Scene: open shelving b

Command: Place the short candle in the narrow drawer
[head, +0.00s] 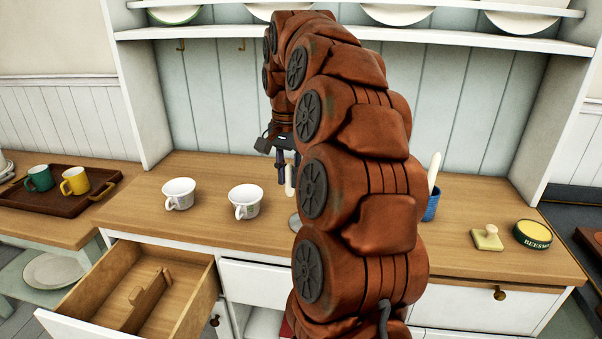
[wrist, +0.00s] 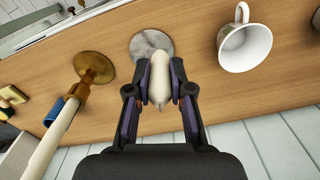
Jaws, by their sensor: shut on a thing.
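My gripper (head: 284,158) is shut on the short candle (head: 290,181), a cream, stubby candle held above the counter. In the wrist view the candle (wrist: 159,82) sits between both fingers of my gripper (wrist: 159,85). A round grey stand (wrist: 151,46) lies just beyond it; only its edge (head: 295,223) shows beside my arm in the head view. A wooden drawer (head: 190,312) stands open at the lower left, below the counter, with a low wooden divider piece (head: 146,300) inside. My gripper is above and to the right of that drawer.
Two white cups (head: 179,193) (head: 246,201) stand on the counter left of my gripper. A brass candlestick (wrist: 94,68) with a tall candle (wrist: 48,142) stands near a blue ribbed container (head: 432,206). A beeswax tin (head: 532,234) is at right. Plate shelves (head: 350,33) hang above.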

